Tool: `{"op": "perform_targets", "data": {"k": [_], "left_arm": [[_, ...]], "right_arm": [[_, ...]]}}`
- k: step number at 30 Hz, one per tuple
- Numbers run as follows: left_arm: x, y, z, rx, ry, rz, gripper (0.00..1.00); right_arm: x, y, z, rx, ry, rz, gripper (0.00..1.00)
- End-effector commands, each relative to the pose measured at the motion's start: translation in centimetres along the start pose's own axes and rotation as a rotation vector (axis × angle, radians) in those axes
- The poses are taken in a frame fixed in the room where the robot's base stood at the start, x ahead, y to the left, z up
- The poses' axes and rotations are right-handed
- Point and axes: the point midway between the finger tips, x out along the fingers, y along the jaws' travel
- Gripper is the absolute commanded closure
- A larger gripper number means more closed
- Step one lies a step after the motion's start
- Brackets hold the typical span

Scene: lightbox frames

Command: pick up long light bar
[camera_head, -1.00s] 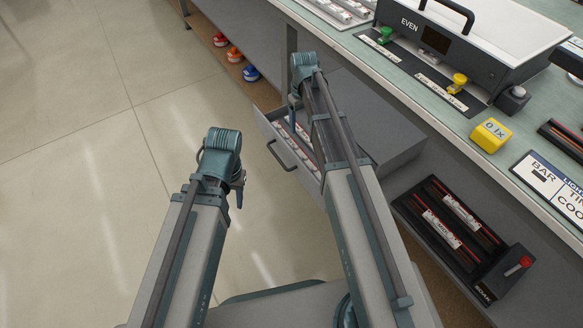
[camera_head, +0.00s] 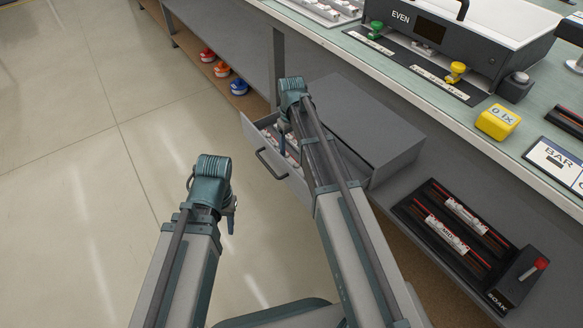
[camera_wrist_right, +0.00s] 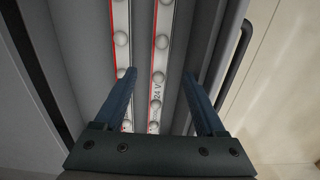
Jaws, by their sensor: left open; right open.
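Two long white light bars with round bulbs and red edging lie side by side in the open drawer: a left bar (camera_wrist_right: 121,45) and a right bar (camera_wrist_right: 161,45) in the right wrist view. The drawer (camera_head: 297,184) also shows in the head view, its contents partly hidden by my right arm. My right gripper (camera_wrist_right: 160,80) is open and empty over the bars, its fingers to either side of the right bar's line; I cannot tell its height above them. My left gripper (camera_head: 230,220) hangs outside the drawer, left of it and over the floor.
The drawer's handle (camera_head: 268,164) sticks out over the floor. A black tray (camera_head: 408,209) with bars and a box with a red knob (camera_head: 541,263) sit on the lower shelf. Above are the worktop's edge (camera_head: 420,107), a device marked EVEN (camera_head: 480,50) and a yellow block (camera_head: 497,122).

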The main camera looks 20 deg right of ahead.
Motion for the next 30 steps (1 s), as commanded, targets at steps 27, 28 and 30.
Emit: {"op": "perform_targets", "data": {"k": [27, 28, 30], "left_arm": [[5.4, 0.7, -0.4, 0.010, 0.004, 0.007, 0.55], [5.4, 0.7, -0.4, 0.010, 0.004, 0.007, 0.55], [5.4, 0.7, -0.4, 0.010, 0.003, 0.007, 0.55]], "right_arm": [[5.5, 0.0, 0.0, 0.000, 0.000, 0.000, 0.28], [5.4, 0.0, 0.0, 0.000, 0.000, 0.000, 0.28], [5.4, 0.0, 0.0, 0.000, 0.000, 0.000, 0.31]]}}
